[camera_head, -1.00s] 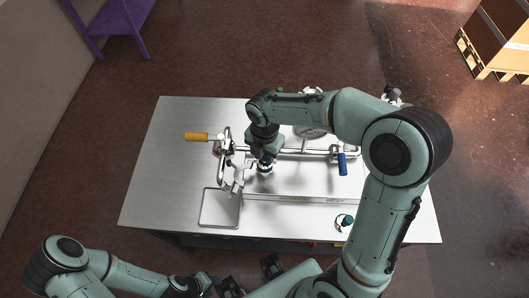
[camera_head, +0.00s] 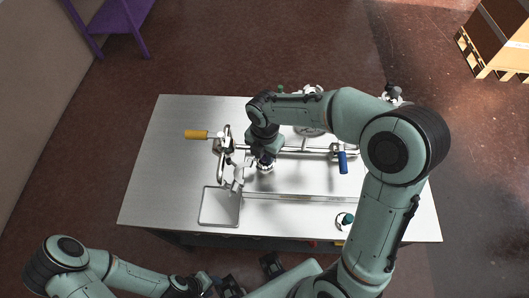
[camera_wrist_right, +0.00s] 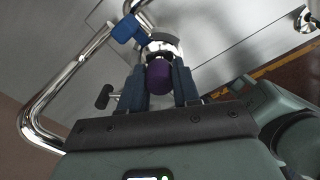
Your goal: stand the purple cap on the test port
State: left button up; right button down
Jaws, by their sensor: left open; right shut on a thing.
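The purple cap (camera_wrist_right: 159,76) is between the two fingers of my right gripper (camera_wrist_right: 159,88) in the right wrist view. The gripper is shut on it. Just beyond the cap is a round, shiny metal fitting (camera_wrist_right: 164,44), which looks like the test port; I cannot tell whether the cap touches it. In the head view my right gripper (camera_head: 264,158) points down over the pipework left of the table's middle, and a pale fitting (camera_head: 266,169) shows right below it. The arm mostly hides the cap there. My left gripper (camera_head: 248,277) is open and empty at the table's front.
Chrome pipework with a yellow handle (camera_head: 196,134) and a blue handle (camera_head: 342,163) crosses the metal table (camera_head: 165,170). A shallow tray (camera_head: 205,210) lies at the front left. A green-and-white round part (camera_head: 345,220) lies front right. The table's left side is clear.

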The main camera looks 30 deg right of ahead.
jog(key=c, duration=0.7)
grip_release()
jog(key=shift+c, duration=0.2)
pick_arm(q)
jog(key=shift+w+r+p, duration=0.3)
jog(key=shift+r+p, duration=0.15)
jog(key=shift+r, duration=0.1)
jog(key=shift+w+r+p, duration=0.3)
jog(key=shift+r+p, duration=0.15)
jog(key=shift+r, duration=0.05)
pick_arm(e)
notch_tip(320, 180, up, 13)
jog(key=shift+r, duration=0.15)
pick_arm(q)
jog(key=shift+s, duration=0.15)
